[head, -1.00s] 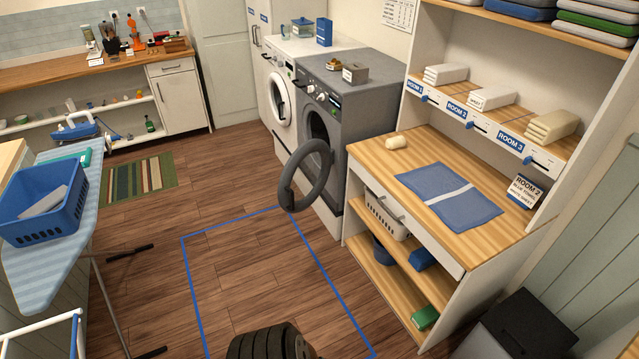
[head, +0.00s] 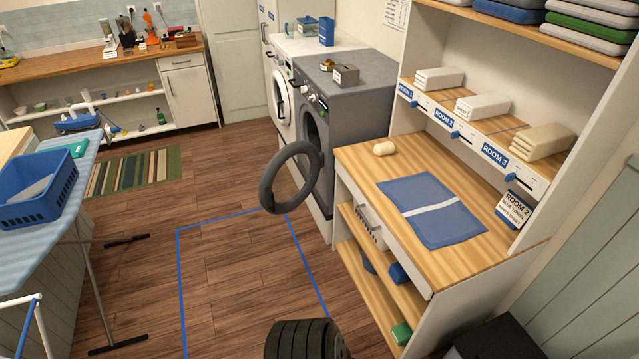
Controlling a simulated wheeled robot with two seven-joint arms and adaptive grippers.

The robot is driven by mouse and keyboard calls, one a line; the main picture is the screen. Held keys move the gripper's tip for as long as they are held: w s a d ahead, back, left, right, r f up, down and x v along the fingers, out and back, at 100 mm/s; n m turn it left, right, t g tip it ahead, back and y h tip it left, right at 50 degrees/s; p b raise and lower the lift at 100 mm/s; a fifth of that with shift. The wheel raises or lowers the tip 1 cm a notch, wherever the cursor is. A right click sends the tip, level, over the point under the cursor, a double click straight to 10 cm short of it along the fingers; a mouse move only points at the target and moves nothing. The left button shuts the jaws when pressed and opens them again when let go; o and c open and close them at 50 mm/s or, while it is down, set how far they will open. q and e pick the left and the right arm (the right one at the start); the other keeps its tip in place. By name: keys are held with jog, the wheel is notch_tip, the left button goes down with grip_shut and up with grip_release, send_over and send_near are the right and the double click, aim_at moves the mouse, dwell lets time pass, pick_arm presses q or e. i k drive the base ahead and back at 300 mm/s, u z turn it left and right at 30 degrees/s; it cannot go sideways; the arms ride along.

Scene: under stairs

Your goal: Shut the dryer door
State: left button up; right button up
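The dryer (head: 352,99) is the grey front-loading machine right of the white washer. Its round dark door (head: 273,183) stands wide open, swung out into the room over the floor. The dark drum opening shows behind the door's hinge side. Neither of my grippers is in the head view, so nothing of mine shows touching the door.
A white washer (head: 284,104) stands beside the dryer. A wooden folding table (head: 440,160) with shelves is to the right. An ironing board (head: 45,225) with a blue basket (head: 38,190) is at left.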

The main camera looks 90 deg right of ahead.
aim_at(266, 196)
jog(key=z, duration=2.8)
jog(key=k, duration=0.35)
jog(key=u, duration=0.65)
jog(key=i, duration=1.4)
jog(key=z, duration=0.25)
